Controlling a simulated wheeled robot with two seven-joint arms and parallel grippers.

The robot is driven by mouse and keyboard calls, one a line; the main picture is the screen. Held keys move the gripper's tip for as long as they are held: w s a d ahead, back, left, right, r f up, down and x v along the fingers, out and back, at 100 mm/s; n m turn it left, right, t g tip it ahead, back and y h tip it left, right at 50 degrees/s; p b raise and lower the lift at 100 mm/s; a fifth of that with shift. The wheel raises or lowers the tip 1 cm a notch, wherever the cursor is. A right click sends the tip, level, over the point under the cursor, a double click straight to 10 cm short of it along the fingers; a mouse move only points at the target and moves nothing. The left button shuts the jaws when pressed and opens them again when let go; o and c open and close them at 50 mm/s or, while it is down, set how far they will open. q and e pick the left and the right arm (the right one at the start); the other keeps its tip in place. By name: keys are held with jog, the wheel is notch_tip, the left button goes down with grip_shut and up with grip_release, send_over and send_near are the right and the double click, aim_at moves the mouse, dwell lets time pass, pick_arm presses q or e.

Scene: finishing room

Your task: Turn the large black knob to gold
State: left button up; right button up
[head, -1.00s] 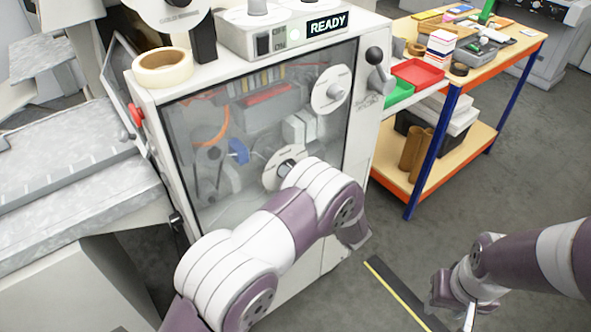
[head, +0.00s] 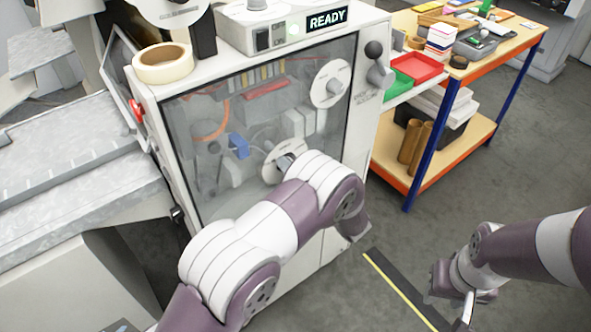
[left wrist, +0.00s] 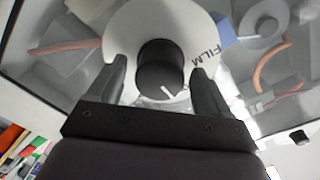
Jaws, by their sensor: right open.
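The large black knob (left wrist: 160,67) sits on a white dial disc (left wrist: 120,25) in the left wrist view. A white pointer line on it points to the lower right of that picture. The word FILM shows on the disc to the right; other lettering is hidden. My left gripper (left wrist: 158,74) is open, one finger on each side of the knob, with a narrow gap showing at both sides. In the head view, my left arm partly covers the lower dial (head: 272,166) and hides the gripper. My right gripper (head: 466,308) is open and low at the right, away from the machine.
The dials are on the machine's clear front panel (head: 240,190); a second dial (head: 322,90) is at the upper right. A lever (head: 374,50) is right of the panel. A tape roll (head: 163,64) and READY display (head: 326,19) are on top. A wooden cart (head: 480,136) stands right.

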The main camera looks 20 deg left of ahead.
pick_arm(q)
jog(key=b+v, duration=0.2)
jog(key=v, duration=1)
jog(key=shift+s+d, duration=0.25)
jog(key=shift+f, duration=0.1)
